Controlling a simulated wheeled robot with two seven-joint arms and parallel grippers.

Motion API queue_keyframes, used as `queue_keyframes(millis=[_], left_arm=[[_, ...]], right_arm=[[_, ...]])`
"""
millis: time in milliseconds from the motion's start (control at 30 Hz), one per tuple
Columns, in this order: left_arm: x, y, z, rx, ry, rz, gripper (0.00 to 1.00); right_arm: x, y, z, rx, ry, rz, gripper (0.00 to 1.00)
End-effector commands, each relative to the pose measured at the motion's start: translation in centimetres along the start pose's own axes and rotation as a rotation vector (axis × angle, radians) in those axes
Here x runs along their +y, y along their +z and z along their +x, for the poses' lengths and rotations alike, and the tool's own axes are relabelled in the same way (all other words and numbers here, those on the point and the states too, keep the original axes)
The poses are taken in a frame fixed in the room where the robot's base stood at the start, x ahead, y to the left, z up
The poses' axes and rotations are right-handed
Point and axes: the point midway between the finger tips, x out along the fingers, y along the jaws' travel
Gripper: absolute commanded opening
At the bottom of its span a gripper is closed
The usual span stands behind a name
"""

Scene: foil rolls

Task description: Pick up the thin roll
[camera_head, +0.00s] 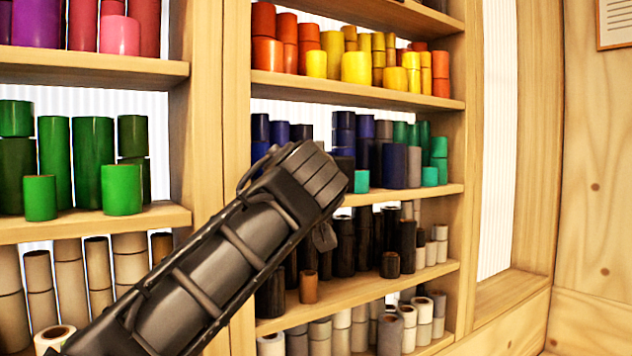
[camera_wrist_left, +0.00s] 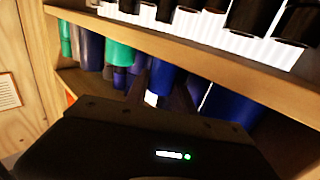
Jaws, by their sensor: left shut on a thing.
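My left gripper shows in the left wrist view (camera_wrist_left: 158,95), reaching in among the rolls on the blue and green shelf. Its two dark fingers are shut on a thin roll, which looks blue (camera_wrist_left: 161,76) and is mostly hidden between and behind them. A pale patch shows between the fingers. In the head view my dark left wrist covers the fingertips and the held roll. My right gripper is in neither view.
The wrist view is upside down. Dark blue rolls (camera_wrist_left: 230,105) and a green roll (camera_wrist_left: 119,52) stand close beside the fingers. The shelf board (camera_head: 415,193) runs under them. Black rolls (camera_head: 407,245) fill the shelf below, yellow and orange rolls (camera_head: 355,67) the one above.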

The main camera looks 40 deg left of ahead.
Motion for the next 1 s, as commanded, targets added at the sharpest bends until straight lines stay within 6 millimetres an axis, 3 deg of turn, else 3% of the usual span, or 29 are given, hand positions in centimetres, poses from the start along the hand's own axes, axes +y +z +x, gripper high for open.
queue_keyframes(millis=[300,767,1000], left_arm=[[0.0,0.1,0.0,-0.002,0.0,0.0,0.0],[0.1,0.0,0.0,-0.002,0.0,-0.001,0.0],[0.4,-1.3,-0.2,0.0,0.002,-0.003,0.0]], right_arm=[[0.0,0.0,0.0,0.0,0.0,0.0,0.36],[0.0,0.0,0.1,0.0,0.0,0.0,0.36],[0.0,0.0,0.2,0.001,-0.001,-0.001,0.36]])
